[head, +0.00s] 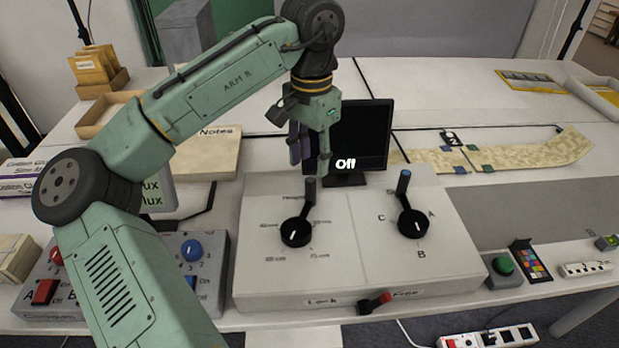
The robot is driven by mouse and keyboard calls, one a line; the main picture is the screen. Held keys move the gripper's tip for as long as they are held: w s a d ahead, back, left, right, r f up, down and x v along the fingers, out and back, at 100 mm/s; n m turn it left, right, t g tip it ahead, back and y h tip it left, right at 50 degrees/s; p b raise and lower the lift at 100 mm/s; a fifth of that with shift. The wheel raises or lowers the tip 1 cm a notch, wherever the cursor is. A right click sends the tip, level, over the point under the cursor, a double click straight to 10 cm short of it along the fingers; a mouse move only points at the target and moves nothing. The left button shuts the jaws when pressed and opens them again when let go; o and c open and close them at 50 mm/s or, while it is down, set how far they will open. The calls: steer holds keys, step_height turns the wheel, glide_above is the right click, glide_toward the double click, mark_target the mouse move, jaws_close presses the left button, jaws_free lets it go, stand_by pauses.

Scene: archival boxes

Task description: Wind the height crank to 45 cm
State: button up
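A grey-white control box stands on the table, and its left crank (296,234) has a black hub, a white pointer mark and an upright dark handle (310,190). Small labels ring this crank, too small to read, so I cannot tell which marks 45 cm. The right crank (413,224) has a blue-tipped handle and the letters A, B and C around it. A red-tipped lever (375,303) on the front edge sits between "Lock" and "Free", nearer "Free". My gripper (310,165) is open and empty, fingers pointing down, just above the left handle in the picture; contact is unclear.
A black monitor (362,135) reading "Off" stands behind the box. A grey switch box (202,262) with a blue knob is at left, partly behind my arm. A green button (503,265) and colour card (531,260) lie at right. A patterned strip (500,156) lies behind.

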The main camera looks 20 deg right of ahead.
mark_target(311, 180)
step_height(311, 180, down, 7)
steer(key=shift+p, duration=0.35)
steer(key=shift+c, duration=0.5)
steer(key=shift+w, duration=0.1)
jaws_close()
